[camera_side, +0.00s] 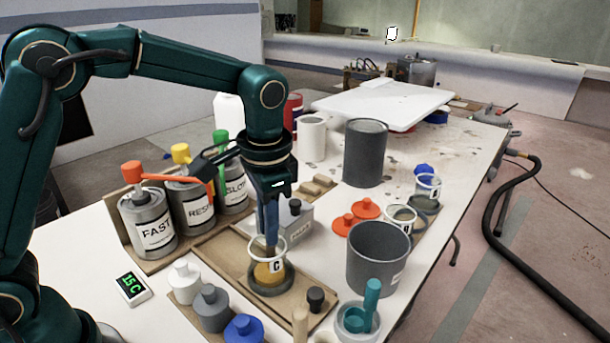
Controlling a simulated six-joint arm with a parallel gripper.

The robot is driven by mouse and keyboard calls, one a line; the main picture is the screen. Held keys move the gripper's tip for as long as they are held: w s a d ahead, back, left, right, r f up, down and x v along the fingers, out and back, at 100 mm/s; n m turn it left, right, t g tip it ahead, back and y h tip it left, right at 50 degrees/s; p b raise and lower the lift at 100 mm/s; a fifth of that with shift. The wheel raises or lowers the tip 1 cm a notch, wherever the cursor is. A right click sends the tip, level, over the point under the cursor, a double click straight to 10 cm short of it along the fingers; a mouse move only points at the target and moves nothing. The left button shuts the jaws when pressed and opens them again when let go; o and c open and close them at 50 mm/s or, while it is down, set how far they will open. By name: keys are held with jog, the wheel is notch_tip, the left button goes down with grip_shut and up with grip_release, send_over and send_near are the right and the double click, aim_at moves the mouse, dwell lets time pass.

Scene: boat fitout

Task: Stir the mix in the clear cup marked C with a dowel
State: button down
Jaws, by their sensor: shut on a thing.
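The clear cup marked C (277,266) stands upright on the wooden board, in a dark ring-shaped holder (285,283). Tan mix shows in its lower part. My gripper (268,236) points straight down over the cup, with its fingertips at about the rim. It is shut on a thin brownish stick, seemingly a dowel (270,252), whose lower end is inside the cup. The fingers and cup wall hide much of the stick, and I cannot tell how deep it reaches into the mix.
Pump cans labelled FAST (153,229), RES and SLOW stand left. A box (297,222) stands close behind the cup. Grey tub (377,262) and teal-handled pot (356,322) stand right; capped bottles (213,308) and a pale wooden peg (300,322) stand in front.

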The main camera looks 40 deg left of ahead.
jog(key=shift+s, duration=0.35)
jog(key=shift+r, duration=0.1)
notch_tip(320, 180, up, 8)
jog(key=shift+s+d, duration=0.2)
jog(key=shift+d, duration=0.2)
dwell(0.5)
dwell(0.4)
jog(key=shift+r, duration=1.85)
